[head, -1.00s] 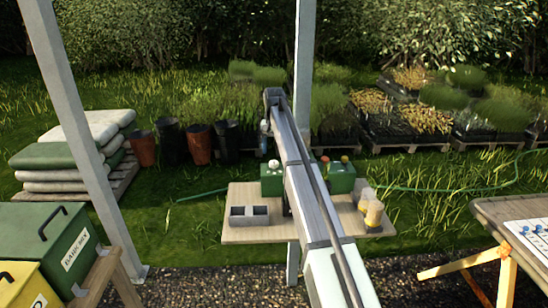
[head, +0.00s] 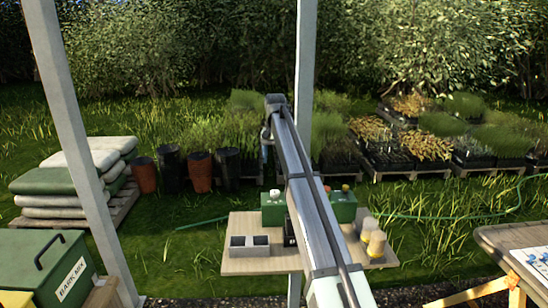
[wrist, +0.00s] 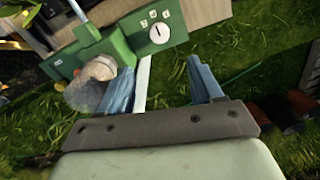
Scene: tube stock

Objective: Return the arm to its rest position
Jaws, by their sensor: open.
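My arm (head: 310,205) reaches out over a small wooden bench (head: 240,266), its far end raised above and behind the bench. My gripper hangs at that end and is small in the head view (head: 266,142). In the wrist view my gripper (wrist: 168,78) shows two bluish fingers spread apart with no object visible between them. Beyond the fingers a green unit (wrist: 115,45) with a white dial (wrist: 159,33) appears tilted. A beige round cap (wrist: 99,67) shows beside the left finger; I cannot tell its distance.
On the bench stand a grey two-cell block (head: 249,245), green boxes (head: 273,208) partly behind my arm, and yellowish cups (head: 376,243). A post (head: 304,60) rises behind my arm. A bark mix bin (head: 60,268) is at left, a table (head: 505,240) at right.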

